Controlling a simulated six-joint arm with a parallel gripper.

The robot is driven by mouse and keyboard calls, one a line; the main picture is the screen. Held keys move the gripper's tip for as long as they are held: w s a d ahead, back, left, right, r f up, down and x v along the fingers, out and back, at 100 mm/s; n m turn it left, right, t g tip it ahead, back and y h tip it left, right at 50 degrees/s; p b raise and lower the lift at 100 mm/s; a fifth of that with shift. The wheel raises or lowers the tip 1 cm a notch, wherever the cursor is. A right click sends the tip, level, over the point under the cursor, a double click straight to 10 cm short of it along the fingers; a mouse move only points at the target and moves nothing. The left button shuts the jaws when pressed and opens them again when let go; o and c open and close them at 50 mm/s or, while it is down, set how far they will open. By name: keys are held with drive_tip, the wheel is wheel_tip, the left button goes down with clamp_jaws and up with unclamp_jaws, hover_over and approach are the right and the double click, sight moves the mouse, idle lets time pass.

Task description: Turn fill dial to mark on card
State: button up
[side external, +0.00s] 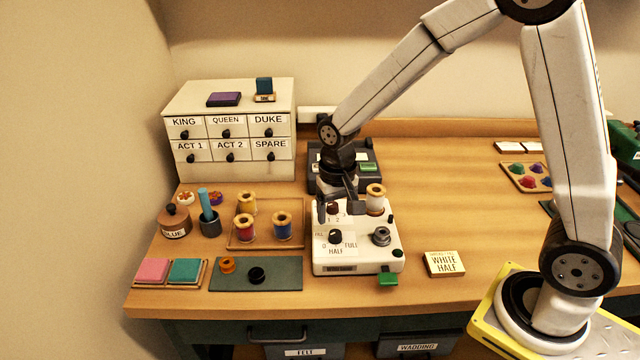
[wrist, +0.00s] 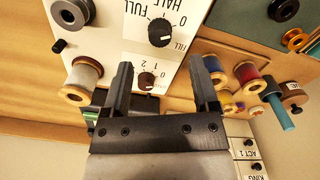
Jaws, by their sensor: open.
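The white machine (side external: 330,262) stands on the table under my gripper. Its black fill dial (side external: 335,236) sits among the marks 0, HALF and FULL; it also shows in the wrist view (wrist: 161,32). I cannot tell surely which mark its pointer faces. The card (side external: 444,264) reads "WHITE HALF" and lies right of the machine. My gripper (side external: 338,208) is open and empty above the machine's back part, behind the fill dial. In the wrist view my fingers (wrist: 166,70) are spread, with a smaller brown dial (wrist: 146,82) numbered 1, 2 between them and the fill dial beyond their tips.
A pale thread spool (side external: 375,201) and a grey knob (side external: 381,236) stand on the machine near my gripper. A wooden tray (side external: 265,243) with several spools is to the left. A green mat (side external: 285,274) lies in front-left. The table around the card is clear.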

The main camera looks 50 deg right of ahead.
sight(335, 232)
drive_tip(key=shift+f, duration=2.85)
clamp_jaws()
